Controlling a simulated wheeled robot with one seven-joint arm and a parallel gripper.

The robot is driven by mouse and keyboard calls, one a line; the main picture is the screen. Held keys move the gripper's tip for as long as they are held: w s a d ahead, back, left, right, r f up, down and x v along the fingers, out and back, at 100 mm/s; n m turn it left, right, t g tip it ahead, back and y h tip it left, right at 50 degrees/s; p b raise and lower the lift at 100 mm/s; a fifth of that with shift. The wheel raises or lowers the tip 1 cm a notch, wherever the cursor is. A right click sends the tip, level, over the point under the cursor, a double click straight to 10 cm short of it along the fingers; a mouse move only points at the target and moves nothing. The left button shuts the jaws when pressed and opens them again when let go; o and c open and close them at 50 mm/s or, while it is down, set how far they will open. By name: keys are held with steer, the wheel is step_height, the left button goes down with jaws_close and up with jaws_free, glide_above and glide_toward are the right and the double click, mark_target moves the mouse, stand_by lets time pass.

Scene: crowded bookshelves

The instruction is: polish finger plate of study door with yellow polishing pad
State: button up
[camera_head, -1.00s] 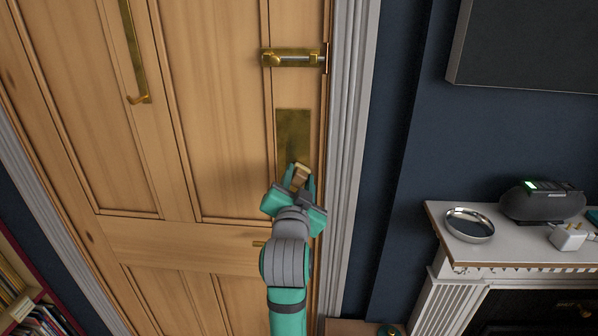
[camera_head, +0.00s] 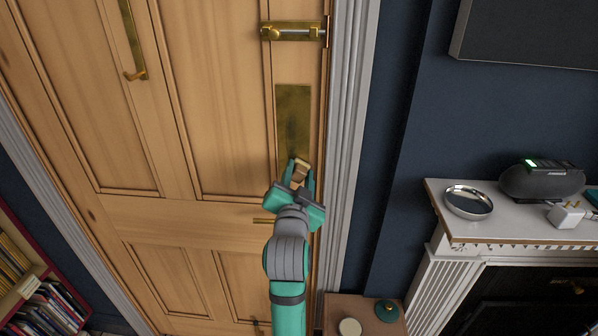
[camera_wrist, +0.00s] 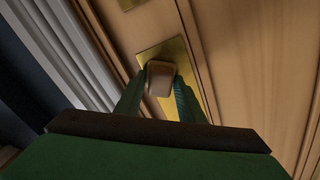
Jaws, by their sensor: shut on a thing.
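The study door (camera_head: 210,110) is panelled pale wood and looks shut. Its finger plate (camera_head: 293,115) is a tall, dull brass rectangle near the right edge, with dark blotches. My gripper (camera_head: 300,176) is at the plate's lower end, shut on a small tan-yellow block, the polishing pad (camera_head: 302,168). In the wrist view the pad (camera_wrist: 160,75) sits between the two green fingers, in front of the plate (camera_wrist: 185,62). I cannot tell whether the pad touches the plate. The plate's lowest part is hidden by my gripper in the head view.
A brass bolt (camera_head: 293,31) is above the plate; a long brass handle (camera_head: 134,40) is to the left. The white door frame (camera_head: 344,130) is close on the right. A mantelpiece (camera_head: 445,213) holds a round metal dish (camera_head: 468,201) and a dark speaker (camera_head: 541,180). A bookshelf (camera_head: 30,240) is lower left.

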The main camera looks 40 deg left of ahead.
mark_target(300, 102)
steer(key=shift+r, duration=8.55)
steer(key=shift+f, duration=8.55)
steer(key=shift+s, duration=0.1)
steer(key=shift+v, duration=2.9)
